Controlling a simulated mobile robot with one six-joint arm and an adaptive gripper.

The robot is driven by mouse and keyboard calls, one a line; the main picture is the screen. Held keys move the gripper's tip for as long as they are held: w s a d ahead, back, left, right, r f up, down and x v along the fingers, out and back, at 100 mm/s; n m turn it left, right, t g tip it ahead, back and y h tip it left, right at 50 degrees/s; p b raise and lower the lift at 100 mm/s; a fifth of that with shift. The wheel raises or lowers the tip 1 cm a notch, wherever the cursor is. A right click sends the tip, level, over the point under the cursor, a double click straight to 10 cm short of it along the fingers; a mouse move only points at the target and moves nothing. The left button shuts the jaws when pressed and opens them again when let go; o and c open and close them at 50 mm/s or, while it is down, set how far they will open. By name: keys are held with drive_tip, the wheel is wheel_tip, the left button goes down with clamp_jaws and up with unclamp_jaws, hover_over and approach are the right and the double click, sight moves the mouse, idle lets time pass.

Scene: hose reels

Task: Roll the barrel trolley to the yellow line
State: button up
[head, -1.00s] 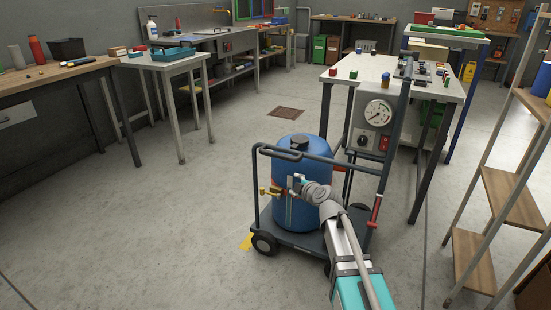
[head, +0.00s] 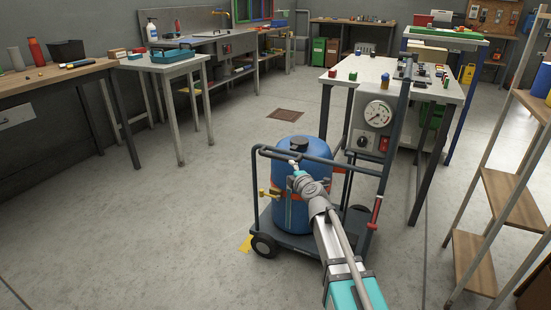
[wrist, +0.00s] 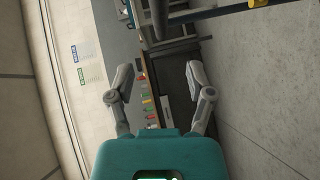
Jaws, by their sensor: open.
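The barrel trolley (head: 283,232) stands in the middle of the floor in the head view, a dark tubular frame on wheels. It carries an upright blue barrel (head: 291,212) with an orange strap, and brass-coloured fittings show at its left. My gripper (head: 296,167) is in front of the barrel, near the frame's top rail; contact cannot be told. In the wrist view my gripper (wrist: 160,84) has its fingers wide apart with nothing between them.
A workbench with a gauge (head: 378,114) stands close behind the trolley's right side. A wooden-shelved rack (head: 512,196) is at the right. A small table (head: 165,60) and a long bench (head: 60,77) are at the left. The floor left of the trolley is clear.

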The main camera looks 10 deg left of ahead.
sight(280, 159)
drive_tip(key=b+x, duration=0.2)
drive_tip(key=x, duration=1.1)
drive_tip(key=shift+w+a+f, duration=0.1)
drive_tip(key=shift+w, duration=0.2)
clamp_jaws()
